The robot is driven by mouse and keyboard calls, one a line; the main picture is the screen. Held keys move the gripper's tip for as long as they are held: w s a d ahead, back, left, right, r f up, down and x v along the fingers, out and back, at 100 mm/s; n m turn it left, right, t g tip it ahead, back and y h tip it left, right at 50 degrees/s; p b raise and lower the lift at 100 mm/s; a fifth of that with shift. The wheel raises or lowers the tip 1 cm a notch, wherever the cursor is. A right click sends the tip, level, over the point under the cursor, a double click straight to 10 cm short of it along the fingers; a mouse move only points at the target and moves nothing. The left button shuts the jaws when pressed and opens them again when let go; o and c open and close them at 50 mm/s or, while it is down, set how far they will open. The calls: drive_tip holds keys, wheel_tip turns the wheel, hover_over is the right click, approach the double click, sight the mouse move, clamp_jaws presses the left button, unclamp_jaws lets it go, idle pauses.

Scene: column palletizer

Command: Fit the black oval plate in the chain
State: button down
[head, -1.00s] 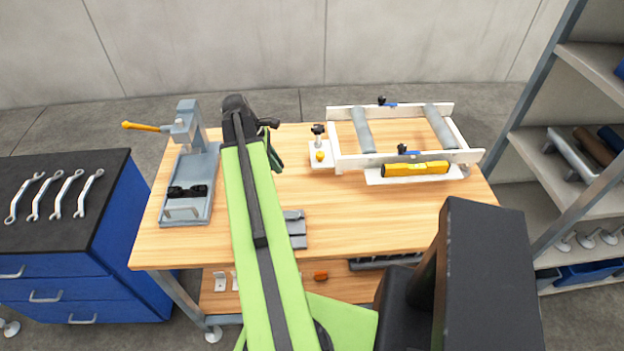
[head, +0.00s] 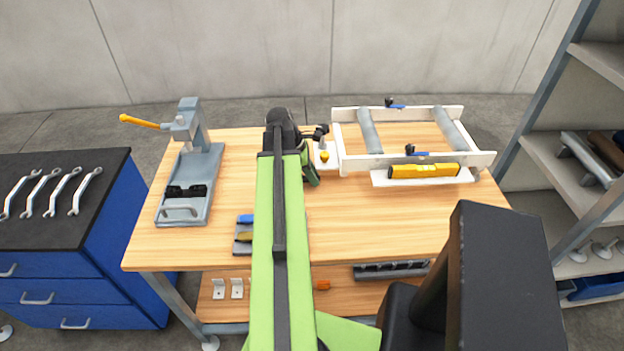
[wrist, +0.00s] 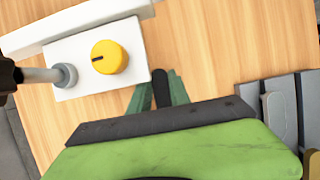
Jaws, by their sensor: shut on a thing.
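A dark, round-ended piece (wrist: 161,88), which looks like the black oval plate, sits between the teal fingers of my gripper (wrist: 158,95) in the wrist view. My gripper (head: 311,177) is shut on it, above the table's middle, near the white frame's left end. Most of the piece is hidden by the fingers and hand. Black link-like parts (head: 186,192), perhaps the chain, lie on the grey base of the lever press (head: 197,165) at the left of the table. They are far left of my gripper, and their details are too small to tell.
The white frame with grey rollers (head: 415,162) stands at the back right, with a yellow block (head: 423,170) before it. A yellow knob (wrist: 109,57) sits on a white plate near my gripper. A grey tray (head: 239,246) lies left of my arm. The table's front right is clear.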

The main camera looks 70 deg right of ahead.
drive_tip(key=shift+f, duration=0.15)
drive_tip(key=c, duration=1.2)
unclamp_jaws()
drive_tip(key=shift+w+r+p, duration=0.1)
drive_tip(key=shift+r+p, duration=0.3)
drive_tip(key=shift+r, duration=0.15)
drive_tip(key=p+v, duration=1)
drive_tip(key=v, duration=0.1)
drive_tip(key=shift+w+r, duration=0.1)
